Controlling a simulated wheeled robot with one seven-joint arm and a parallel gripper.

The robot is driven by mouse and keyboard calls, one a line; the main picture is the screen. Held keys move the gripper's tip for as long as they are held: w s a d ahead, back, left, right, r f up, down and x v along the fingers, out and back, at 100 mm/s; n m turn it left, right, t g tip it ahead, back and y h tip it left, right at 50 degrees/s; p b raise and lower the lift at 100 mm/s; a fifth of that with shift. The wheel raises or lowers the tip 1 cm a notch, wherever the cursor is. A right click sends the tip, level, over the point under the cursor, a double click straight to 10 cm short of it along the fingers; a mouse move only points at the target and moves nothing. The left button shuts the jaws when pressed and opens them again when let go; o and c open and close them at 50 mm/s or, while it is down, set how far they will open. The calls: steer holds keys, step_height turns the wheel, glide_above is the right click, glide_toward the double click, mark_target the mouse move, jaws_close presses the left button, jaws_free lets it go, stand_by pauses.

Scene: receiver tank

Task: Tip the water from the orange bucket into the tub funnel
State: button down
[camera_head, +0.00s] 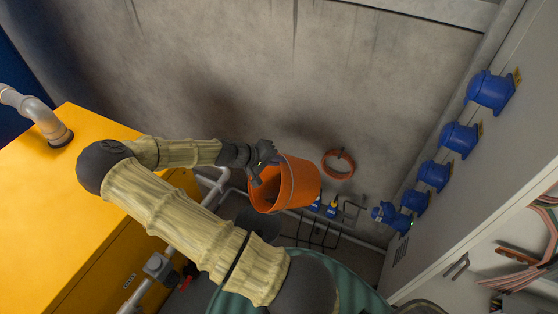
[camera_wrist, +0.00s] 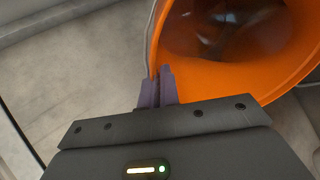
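The orange bucket (camera_head: 298,183) is held up in the air near the middle of the head view, tilted with its mouth towards the lower left. My gripper (camera_head: 262,163) is at the bucket's left rim. In the wrist view my gripper's fingers (camera_wrist: 157,88) are closed together on the rim of the bucket (camera_wrist: 210,82). The bucket's inside looks dark and glossy at the bottom; I cannot tell how much water is in it. A dark green ribbed tub (camera_head: 362,294) shows at the bottom, partly behind my arm. The funnel cannot be made out clearly.
A yellow cabinet (camera_head: 45,215) with a grey pipe stands at the left. Several blue sockets (camera_head: 459,138) line the panel at the right. Pipes (camera_head: 152,275) run low beside the cabinet.

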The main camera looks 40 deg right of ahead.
steer(key=shift+r, duration=0.1)
steer(key=shift+w+a+r+g+h+b, duration=0.15)
steer(key=shift+w+a+r+h, duration=0.15)
steer(key=shift+a, duration=0.3)
steer(key=shift+w+a+r+g+h+b, duration=0.1)
steer(key=shift+w+a+r+h, duration=0.1)
steer(key=shift+a+h, duration=0.3)
steer(key=shift+w+a+r+g+h+b, duration=0.1)
steer(key=shift+w+a+r+g+h, duration=0.15)
steer(key=shift+a, duration=0.4)
steer(key=a+h, duration=0.1)
steer(key=w+a+b, duration=0.1)
steer(key=a+h, duration=0.1)
steer(key=shift+w+a+r+g+h+b, duration=0.25)
steer(key=shift+a+r+g+h+b, duration=0.05)
steer(key=shift+r+h+b, duration=0.1)
stand_by(0.8)
